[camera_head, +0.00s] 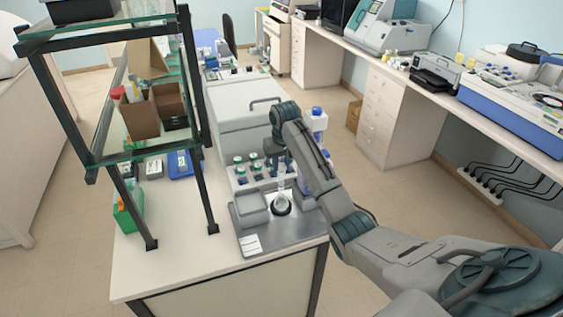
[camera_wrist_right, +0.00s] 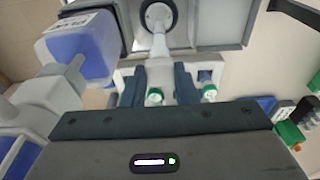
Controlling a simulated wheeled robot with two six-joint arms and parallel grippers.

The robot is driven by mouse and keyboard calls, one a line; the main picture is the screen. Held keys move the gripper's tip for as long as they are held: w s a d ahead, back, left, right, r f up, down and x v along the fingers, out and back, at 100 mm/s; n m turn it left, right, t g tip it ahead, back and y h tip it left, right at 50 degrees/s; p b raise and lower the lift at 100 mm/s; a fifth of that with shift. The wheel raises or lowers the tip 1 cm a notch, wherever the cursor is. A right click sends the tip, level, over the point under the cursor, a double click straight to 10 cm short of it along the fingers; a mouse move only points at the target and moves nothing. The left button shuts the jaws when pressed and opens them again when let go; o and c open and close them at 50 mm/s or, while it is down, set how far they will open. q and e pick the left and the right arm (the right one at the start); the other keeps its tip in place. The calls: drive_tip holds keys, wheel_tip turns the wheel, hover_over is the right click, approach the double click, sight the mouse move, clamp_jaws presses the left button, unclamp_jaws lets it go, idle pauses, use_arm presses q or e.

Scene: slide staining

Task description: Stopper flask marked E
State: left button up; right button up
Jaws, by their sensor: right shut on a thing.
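A small clear glass flask (camera_head: 282,205) stands upright on the dark round spot of a steel tray, its neck pointing up; it also shows in the wrist view (camera_wrist_right: 158,40). No letter on it can be read. My right gripper (camera_head: 277,158) is directly above the flask's neck, pointing down. In the wrist view its two blue-grey fingers (camera_wrist_right: 158,88) are shut on a pale, clear piece that looks like the stopper (camera_wrist_right: 160,72), lined up with the neck. I cannot tell whether the stopper is seated. My left gripper is out of view.
A rack of green-capped bottles (camera_head: 255,166) stands just behind the flask. A grey box (camera_head: 250,207) is left of it on the steel tray (camera_head: 285,233). A blue-and-white bottle (camera_head: 317,122) stands behind to the right. A glass-shelved rack (camera_head: 101,143) rises at left.

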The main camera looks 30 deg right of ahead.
drive_tip(key=shift+f, duration=0.25)
idle(0.6)
drive_tip(key=o, duration=1.4)
drive_tip(key=shift+r, duration=3.05)
clamp_jaws()
